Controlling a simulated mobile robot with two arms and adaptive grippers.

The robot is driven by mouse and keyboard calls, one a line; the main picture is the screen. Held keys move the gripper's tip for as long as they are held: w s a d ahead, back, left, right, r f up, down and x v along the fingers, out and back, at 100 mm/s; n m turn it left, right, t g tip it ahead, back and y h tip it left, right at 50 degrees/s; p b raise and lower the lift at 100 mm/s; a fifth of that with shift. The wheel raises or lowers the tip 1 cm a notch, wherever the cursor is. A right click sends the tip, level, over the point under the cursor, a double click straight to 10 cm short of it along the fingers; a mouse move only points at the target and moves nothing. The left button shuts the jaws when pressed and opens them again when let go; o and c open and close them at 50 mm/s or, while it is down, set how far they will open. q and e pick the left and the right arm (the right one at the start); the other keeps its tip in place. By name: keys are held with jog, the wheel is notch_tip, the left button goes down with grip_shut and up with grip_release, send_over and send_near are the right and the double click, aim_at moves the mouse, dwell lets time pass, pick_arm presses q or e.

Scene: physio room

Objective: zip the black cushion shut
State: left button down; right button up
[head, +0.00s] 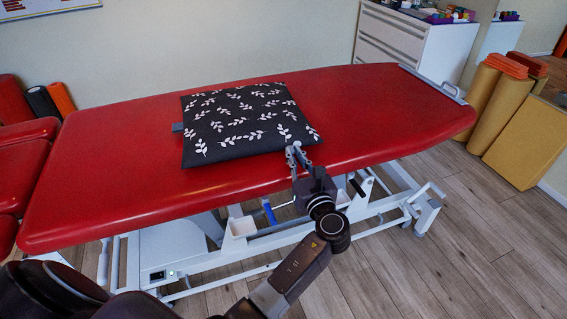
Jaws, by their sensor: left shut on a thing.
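The black cushion (240,118) with white leaf sprigs lies flat on the red treatment table (110,185). A small grey-blue tab (177,127) sticks out at its left edge. My left gripper (296,155) is at the cushion's near right corner, with its fingertips against the near edge. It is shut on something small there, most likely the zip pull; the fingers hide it. The zip's teeth are too small to make out, so I cannot tell how far it is closed. My right gripper is not in view.
The table top around the cushion is bare. A white drawer cabinet (408,48) with small coloured items stands behind at the right. Rolled mats (495,100) and a tan block (524,143) stand at the far right. Red upholstered seating (22,150) is at the left.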

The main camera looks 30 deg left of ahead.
pick_arm(q)
jog(key=shift+w+d, duration=0.65)
jog(key=shift+w, duration=0.1)
jog(key=shift+w+d, duration=0.25)
jog(key=shift+w, duration=0.05)
jog(key=c, duration=2)
grip_release()
jog(key=shift+s+d, duration=0.1)
jog(key=v, duration=0.7)
jog(key=shift+s+d, duration=0.1)
